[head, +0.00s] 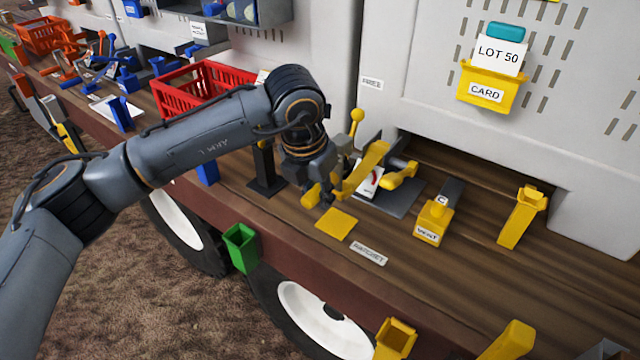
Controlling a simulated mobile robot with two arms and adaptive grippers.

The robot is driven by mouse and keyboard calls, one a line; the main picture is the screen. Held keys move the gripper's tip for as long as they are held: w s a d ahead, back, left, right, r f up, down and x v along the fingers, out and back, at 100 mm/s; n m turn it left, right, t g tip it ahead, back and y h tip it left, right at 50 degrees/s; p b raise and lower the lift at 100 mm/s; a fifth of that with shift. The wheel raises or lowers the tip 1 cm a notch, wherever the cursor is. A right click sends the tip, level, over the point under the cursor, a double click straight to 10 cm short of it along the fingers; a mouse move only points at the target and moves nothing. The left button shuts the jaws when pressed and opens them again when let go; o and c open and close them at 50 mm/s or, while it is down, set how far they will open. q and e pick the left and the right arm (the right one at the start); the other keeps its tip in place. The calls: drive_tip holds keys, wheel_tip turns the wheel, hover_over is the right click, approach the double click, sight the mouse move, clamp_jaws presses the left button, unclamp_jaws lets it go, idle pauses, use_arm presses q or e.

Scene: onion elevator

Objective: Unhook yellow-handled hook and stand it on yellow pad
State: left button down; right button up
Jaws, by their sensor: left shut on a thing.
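My left gripper (326,188) reaches down from the left over the wooden deck. It is shut on what looks like the yellow-handled hook (366,165), whose yellow length slants up to the right from the fingers. The gripper covers part of it, and I cannot tell whether its far end touches the hardware behind. The flat square yellow pad (337,223) lies bare on the deck just below and in front of the gripper. My right gripper is not in view.
A grey plate (401,204) with a yellow grip and a ball-topped yellow lever (357,116) stand behind. A yellow VENT block (433,222) and a yellow holder (522,216) are to the right. A RATCHET label (369,253) and green bin (241,247) are near the front edge.

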use_arm(q)
drive_tip(key=shift+s+a+f+b+x, duration=0.1)
drive_tip(key=shift+s+a+b+x, duration=0.25)
drive_tip(key=shift+x, duration=1.05)
drive_tip(key=shift+s+a+f+b+x, duration=0.15)
drive_tip(key=shift+b+x, duration=0.35)
drive_tip(key=shift+x, duration=0.9)
drive_tip(key=shift+s+a+b+x, duration=0.1)
drive_tip(key=shift+s+b+x, duration=0.3)
drive_tip(key=shift+x, duration=1.05)
drive_tip(key=shift+r, duration=0.1)
drive_tip(key=c, duration=1.1)
unclamp_jaws()
